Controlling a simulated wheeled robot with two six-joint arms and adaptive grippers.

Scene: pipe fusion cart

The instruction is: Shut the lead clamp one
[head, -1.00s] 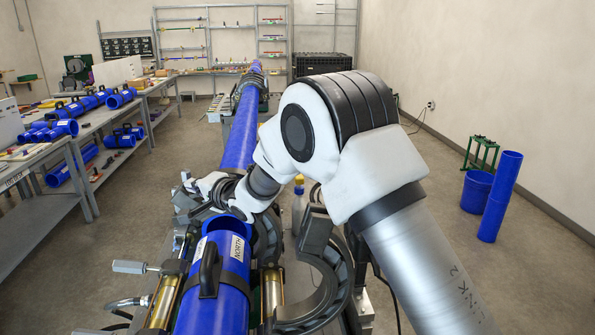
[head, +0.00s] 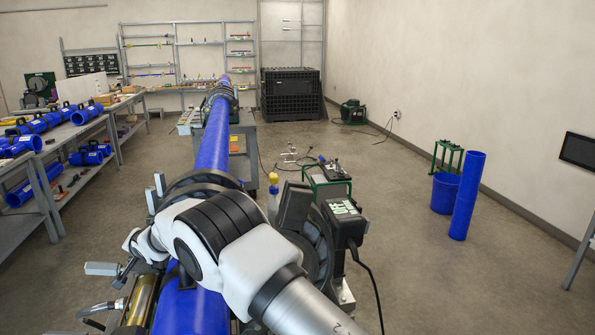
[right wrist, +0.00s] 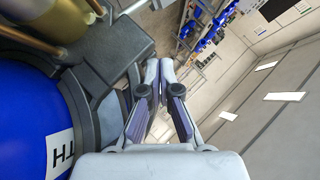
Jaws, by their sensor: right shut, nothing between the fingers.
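In the head view, my right arm reaches in from the lower right across the blue pipe, and its wrist covers much of the near clamps. My right gripper (right wrist: 158,72) is shut and empty in the right wrist view, beside a grey clamp block (right wrist: 103,55). A dark clamp ring (right wrist: 84,110) curves along the labelled blue pipe (right wrist: 28,120) there. In the head view, a dark clamp arc (head: 205,182) lies over the blue pipe (head: 214,140). A dark curved clamp half (head: 318,238) stands to its right. Which one is lead clamp one I cannot tell. My left gripper is not in view.
A labelled black unit (head: 343,218) with a cable stands right of the pipe. A green-framed stand (head: 328,180) and a yellow-capped bottle (head: 273,190) are behind. Benches with blue fittings (head: 90,115) line the left.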

